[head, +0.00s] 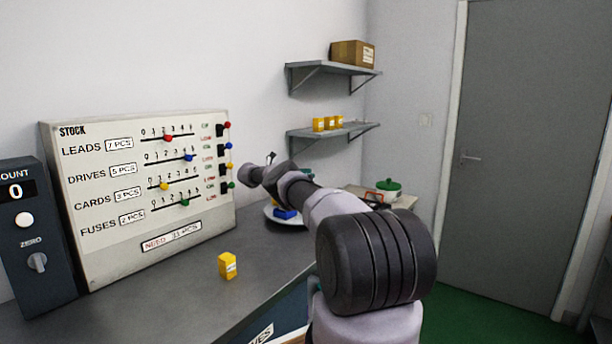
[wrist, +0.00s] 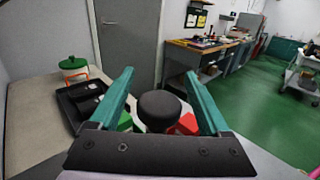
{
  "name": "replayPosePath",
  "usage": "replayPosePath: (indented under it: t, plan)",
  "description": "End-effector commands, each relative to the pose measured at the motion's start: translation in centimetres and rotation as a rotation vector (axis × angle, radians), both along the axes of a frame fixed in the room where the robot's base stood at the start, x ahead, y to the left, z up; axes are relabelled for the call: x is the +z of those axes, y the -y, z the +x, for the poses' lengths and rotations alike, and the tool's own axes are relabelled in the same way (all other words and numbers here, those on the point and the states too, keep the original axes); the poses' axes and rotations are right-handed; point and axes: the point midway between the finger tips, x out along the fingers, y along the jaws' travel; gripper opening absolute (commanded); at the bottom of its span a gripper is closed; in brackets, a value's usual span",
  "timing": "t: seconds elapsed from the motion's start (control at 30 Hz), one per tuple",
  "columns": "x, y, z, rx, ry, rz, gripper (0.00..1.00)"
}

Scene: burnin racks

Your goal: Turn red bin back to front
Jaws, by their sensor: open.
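A red object (wrist: 187,124), possibly the red bin, shows low in the wrist view, beside a round black shape. It is partly covered by my gripper's right finger and mount, so its front and back cannot be told. My gripper (wrist: 159,74) has two teal fingers spread wide, with nothing held between them. A green object (wrist: 125,121) shows partly by the left finger. In the head view my arm reaches over the counter, its gripper is hard to make out, and no red bin is clearly visible.
A stock board (head: 140,190), a counter box (head: 35,235) and a yellow box (head: 228,265) stand on the grey counter. A green-lidded pot (head: 389,188) stands beyond my arm. A black tray (wrist: 82,100) lies left of my gripper. Green floor (wrist: 255,100) is open at right.

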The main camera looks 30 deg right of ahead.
Motion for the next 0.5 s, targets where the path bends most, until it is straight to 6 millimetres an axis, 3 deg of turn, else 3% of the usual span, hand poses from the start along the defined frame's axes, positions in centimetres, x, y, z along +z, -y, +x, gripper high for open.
replayPosePath:
  t: [0.17, 0.5]
  plan:
    - [1.7, 0.1, 0.0, 0.000, 0.003, -0.001, 0.81]
    - [8.0, 0.1, 0.0, -0.001, 0.002, 0.000, 0.81]
